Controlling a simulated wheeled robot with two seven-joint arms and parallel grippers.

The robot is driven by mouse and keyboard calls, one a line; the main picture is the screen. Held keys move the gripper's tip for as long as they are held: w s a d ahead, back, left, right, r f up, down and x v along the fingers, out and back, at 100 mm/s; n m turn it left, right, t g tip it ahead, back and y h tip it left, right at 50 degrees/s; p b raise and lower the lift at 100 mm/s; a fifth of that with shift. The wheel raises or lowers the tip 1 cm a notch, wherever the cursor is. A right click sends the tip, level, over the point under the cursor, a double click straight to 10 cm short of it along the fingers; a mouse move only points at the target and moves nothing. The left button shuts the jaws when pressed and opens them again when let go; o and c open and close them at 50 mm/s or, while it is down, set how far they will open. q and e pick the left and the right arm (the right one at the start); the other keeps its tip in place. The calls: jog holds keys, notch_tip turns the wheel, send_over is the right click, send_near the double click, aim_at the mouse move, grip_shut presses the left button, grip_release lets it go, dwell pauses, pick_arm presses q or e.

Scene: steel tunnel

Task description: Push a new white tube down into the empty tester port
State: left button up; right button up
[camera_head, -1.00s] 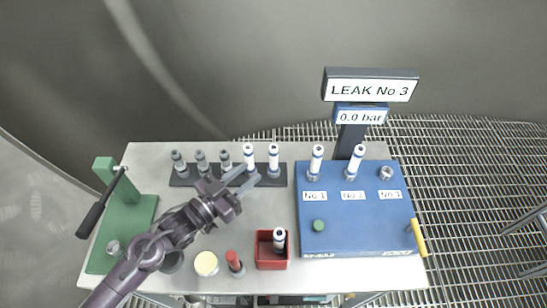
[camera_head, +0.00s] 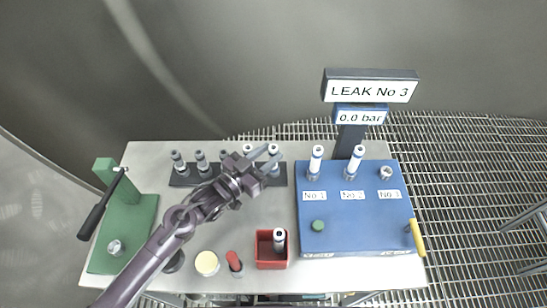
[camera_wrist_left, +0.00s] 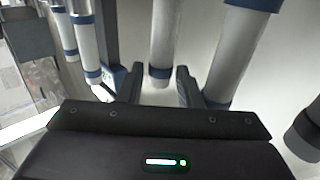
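The blue tester (camera_head: 355,222) has white tubes in port No 1 (camera_head: 316,160) and port No 2 (camera_head: 355,160). Port No 3 (camera_head: 386,173) is empty. Two white tubes stand upright in the dark rack (camera_head: 180,180): the right one (camera_head: 273,149) and the left one (camera_head: 248,149), partly covered by my gripper. My left gripper (camera_head: 275,155) is open at the right rack tube. In the left wrist view that tube (camera_wrist_left: 164,40) stands between the fingers, with a visible gap; the other white tube (camera_wrist_left: 240,50) is to the right. My right gripper is not in view.
Several grey tubes (camera_head: 200,158) fill the rack's left side. A green press (camera_head: 130,215) stands at left. The tester has a yellow handle (camera_head: 418,238); its sign (camera_head: 370,90) reads LEAK No 3.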

pick_arm(q)
grip_shut()
jog(key=shift+r, duration=0.1)
